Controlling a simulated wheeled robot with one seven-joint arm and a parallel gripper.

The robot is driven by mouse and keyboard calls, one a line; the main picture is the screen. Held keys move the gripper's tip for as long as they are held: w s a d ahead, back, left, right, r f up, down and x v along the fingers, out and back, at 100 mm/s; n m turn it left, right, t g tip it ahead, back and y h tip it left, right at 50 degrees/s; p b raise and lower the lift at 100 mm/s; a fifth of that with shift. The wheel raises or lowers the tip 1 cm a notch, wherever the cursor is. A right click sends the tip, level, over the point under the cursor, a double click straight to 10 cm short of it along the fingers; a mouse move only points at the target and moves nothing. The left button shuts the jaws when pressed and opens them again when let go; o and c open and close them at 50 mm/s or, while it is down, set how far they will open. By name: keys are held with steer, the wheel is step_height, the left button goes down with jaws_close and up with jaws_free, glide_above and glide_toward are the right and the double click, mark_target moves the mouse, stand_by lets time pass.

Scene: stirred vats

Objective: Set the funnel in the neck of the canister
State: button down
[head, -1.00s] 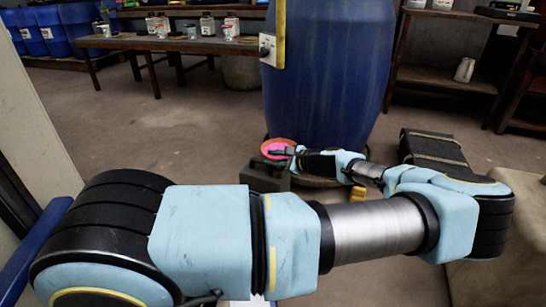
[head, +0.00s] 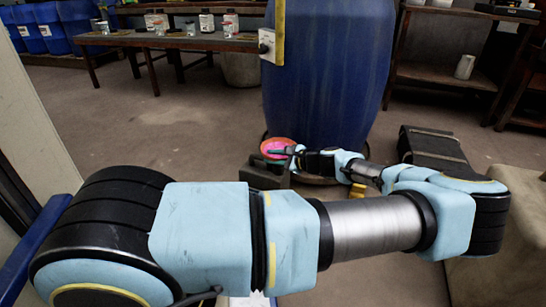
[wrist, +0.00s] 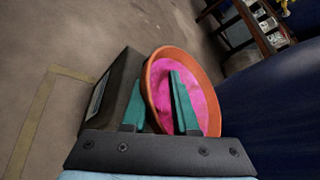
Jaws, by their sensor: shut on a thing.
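The funnel is a wide cone with an orange rim and a bright pink inside; it shows in the head view (head: 279,148) and the wrist view (wrist: 205,108). My gripper, with teal fingers, is shut on the funnel's wall in the wrist view (wrist: 158,98), one finger inside the cone and one outside. It also shows in the head view (head: 286,152). The dark boxy canister (head: 262,175) stands on the floor just below and beside the funnel. In the wrist view the canister (wrist: 113,92) is left of the funnel. Its neck and the funnel's spout are hidden.
A big blue vat (head: 322,75) stands right behind the funnel. A dark case (head: 432,149) lies on the floor to the right. A bench (head: 180,41) with several jars is at the back left. The floor left of the canister is clear.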

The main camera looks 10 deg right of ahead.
steer(key=c, duration=0.6)
jaws_free()
